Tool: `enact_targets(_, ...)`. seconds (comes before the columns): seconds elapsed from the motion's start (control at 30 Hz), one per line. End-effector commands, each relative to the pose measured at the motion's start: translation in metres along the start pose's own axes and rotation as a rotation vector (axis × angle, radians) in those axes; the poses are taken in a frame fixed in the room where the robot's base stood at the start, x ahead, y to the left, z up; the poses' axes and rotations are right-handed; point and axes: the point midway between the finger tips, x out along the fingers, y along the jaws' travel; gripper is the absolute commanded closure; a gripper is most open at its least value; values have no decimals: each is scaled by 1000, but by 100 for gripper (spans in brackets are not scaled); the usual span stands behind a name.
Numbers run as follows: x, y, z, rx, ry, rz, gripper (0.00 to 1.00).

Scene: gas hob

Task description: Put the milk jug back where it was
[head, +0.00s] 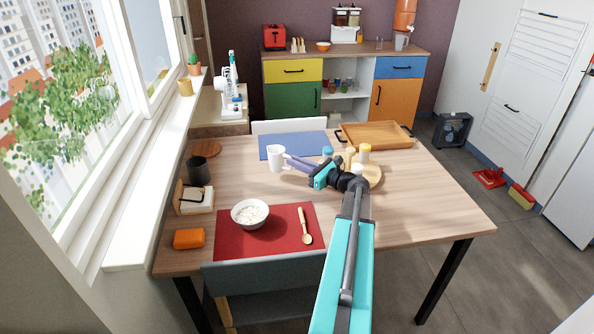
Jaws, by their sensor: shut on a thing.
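The milk jug (275,160) is white and upright, at the near left corner of the blue placemat in the head view. My gripper (287,158) reaches in from the right and is shut on the jug's right side. The fingers hide that side, so I cannot see the handle or the exact grip. I cannot tell whether the jug's base touches the table (410,205) or is slightly above it.
A round wooden board (375,174) with several small jars stands right of the jug, partly behind my arm. A wooden tray (377,135) is at the back right. A white bowl (250,214) and wooden spoon (305,226) lie on the red placemat (280,243). A dark cup (199,171) stands left.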

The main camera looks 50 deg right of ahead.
Motion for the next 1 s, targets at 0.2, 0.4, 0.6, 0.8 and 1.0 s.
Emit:
enact_targets(0.2,0,-1,-16,2,-1,0,100)
enact_targets(0.4,0,-1,-32,1,-1,0,100)
enact_targets(0.6,0,-1,-34,0,-1,-1,100)
enact_targets(0.8,-1,-1,-35,0,-1,-1,100)
enact_targets(1.0,-1,-1,-36,0,0,-2,72)
